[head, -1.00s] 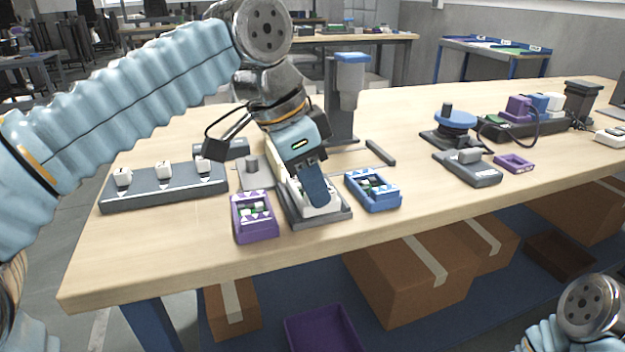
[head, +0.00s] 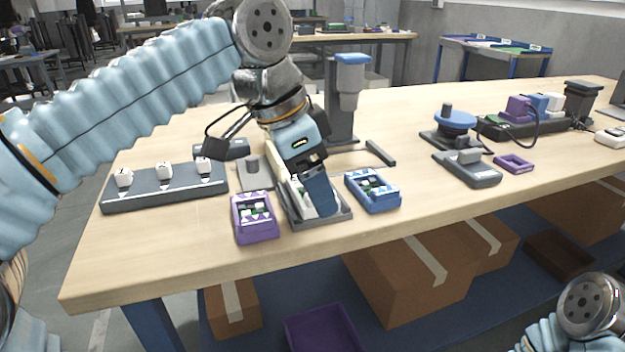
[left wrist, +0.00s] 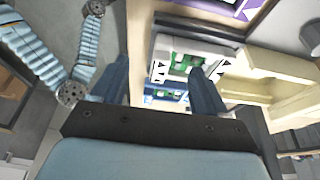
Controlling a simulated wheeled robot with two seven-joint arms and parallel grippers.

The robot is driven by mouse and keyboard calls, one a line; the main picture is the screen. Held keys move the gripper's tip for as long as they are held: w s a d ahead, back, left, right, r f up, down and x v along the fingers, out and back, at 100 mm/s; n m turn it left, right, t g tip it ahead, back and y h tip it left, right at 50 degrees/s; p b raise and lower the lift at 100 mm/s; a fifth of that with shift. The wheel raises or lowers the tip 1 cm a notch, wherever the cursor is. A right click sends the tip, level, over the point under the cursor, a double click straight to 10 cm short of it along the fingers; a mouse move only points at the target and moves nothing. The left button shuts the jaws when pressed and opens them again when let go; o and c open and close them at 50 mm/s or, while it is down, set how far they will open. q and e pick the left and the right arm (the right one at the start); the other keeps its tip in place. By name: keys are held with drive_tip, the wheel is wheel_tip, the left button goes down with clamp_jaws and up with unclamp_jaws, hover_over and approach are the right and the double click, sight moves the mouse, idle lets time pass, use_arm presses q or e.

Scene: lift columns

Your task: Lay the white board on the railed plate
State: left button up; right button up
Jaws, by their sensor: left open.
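The white board (head: 308,202) lies low on the dark grey railed plate (head: 341,216) near the table's front edge, between the purple and blue trays. Its middle is hidden by my left gripper's fingers. In the left wrist view the white board (left wrist: 192,47) shows with green parts on it, and an edge of the plate shows beside it. My left gripper (head: 320,192) is over the board, pointing down; in the left wrist view its fingers (left wrist: 160,90) stand apart. I cannot tell whether a finger touches the board. My right gripper is out of view.
A purple tray (head: 237,222) stands left of the plate and a blue tray (head: 391,202) right of it, both close. A grey column with a blue top (head: 352,58) stands behind. A grey strip with white blocks (head: 150,198) lies left. Table is clear at front right.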

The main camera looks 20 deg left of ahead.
use_arm(q)
drive_tip(key=shift+r+p, duration=1.4)
drive_tip(key=shift+r, duration=1.4)
